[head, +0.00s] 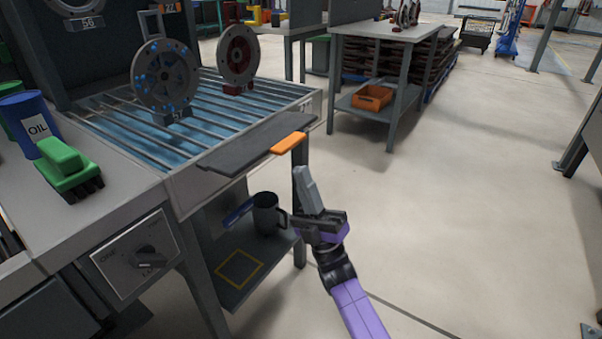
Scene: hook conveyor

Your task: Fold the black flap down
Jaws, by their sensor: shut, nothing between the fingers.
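The black flap (243,143) is a dark flat panel at the front edge of the roller conveyor. It lies roughly level and sticks out over the edge. An orange grip (288,143) sits at its right end. My gripper (307,177) is to the right of the flap and below the orange grip, pointing up, with its grey fingers closed together. It appears apart from the flap, though the exact gap in depth cannot be told.
A green brush (68,168) and blue oil can (25,118) stand left. A dark mug (267,212) is on the shelf below. Floor to the right is clear.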

